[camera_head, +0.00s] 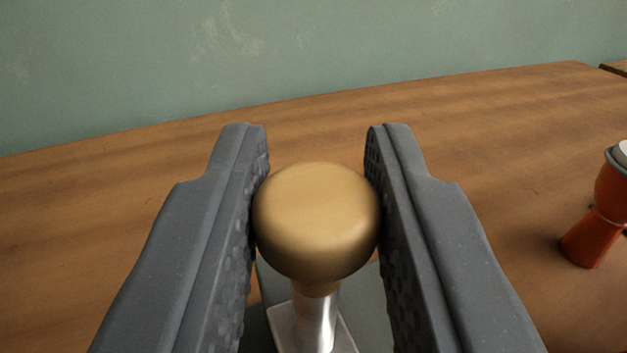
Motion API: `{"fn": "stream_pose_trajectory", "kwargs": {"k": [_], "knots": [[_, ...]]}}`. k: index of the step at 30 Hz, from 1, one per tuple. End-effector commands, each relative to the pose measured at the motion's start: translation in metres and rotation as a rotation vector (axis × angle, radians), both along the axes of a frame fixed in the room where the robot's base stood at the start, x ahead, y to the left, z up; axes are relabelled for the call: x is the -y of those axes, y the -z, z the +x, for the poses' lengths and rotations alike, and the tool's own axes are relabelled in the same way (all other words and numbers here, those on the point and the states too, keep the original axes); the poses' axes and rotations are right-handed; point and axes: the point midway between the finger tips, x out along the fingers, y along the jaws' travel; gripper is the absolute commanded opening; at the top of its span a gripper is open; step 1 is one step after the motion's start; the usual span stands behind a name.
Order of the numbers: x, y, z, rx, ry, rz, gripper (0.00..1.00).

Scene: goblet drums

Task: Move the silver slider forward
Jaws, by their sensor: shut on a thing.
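My gripper (316,145) is shut on a round gold-coloured knob (317,215), with one dark grey textured finger touching each side. The knob sits on top of a short silver stem (316,320) that rises from a flat silver plate (287,325). This silver slider stands on a dark grey-green base (372,290), seen partly between the fingers. The fingers and the picture's lower edge hide most of the base and any track.
An orange-red goblet drum (590,238) with a pale top stands on the wooden table (480,130) at the right edge. The table beyond the fingertips is bare. A green wall (300,50) rises behind it.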

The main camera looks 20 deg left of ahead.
Motion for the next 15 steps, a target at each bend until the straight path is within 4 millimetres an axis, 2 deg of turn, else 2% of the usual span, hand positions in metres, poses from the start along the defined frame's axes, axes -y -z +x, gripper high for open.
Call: {"fn": "stream_pose_trajectory", "kwargs": {"k": [1, 2, 3, 15], "knots": [[0.0023, 0.0030, -0.0003, -0.007, 0.004, 0.001, 0.00], [0.0024, 0.0031, -0.0003, -0.007, 0.004, 0.001, 0.30], [0.0024, 0.0030, -0.0002, -0.007, 0.004, 0.001, 0.42], [0.0024, 0.0013, -0.0028, -0.004, 0.002, 0.002, 0.43]]}}
